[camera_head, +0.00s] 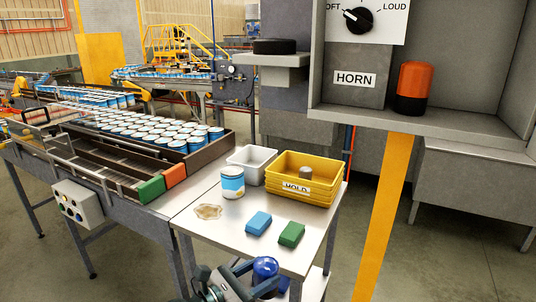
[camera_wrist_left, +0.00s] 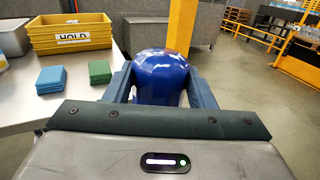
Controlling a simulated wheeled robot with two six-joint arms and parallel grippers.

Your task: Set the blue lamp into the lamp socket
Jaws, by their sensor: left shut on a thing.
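The blue lamp (camera_head: 265,267) is a glossy blue dome at the bottom of the head view, in front of the table's near edge. My left gripper (camera_head: 256,277) is shut on it. In the left wrist view the lamp (camera_wrist_left: 160,76) sits between the two fingers, dome outward; its lower part is hidden by the gripper. A black round piece (camera_head: 275,46) on a grey bracket, up by the panel, looks like the lamp socket. It is well above and apart from the lamp. My right gripper is not in view.
The steel table (camera_head: 210,225) holds a yellow HOLD bin (camera_head: 303,190), a grey tray (camera_head: 252,160), a can (camera_head: 232,182), a blue pad (camera_head: 258,223) and a green pad (camera_head: 292,233). An orange lamp (camera_head: 413,82) stands in the cabinet above a yellow post (camera_head: 385,210).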

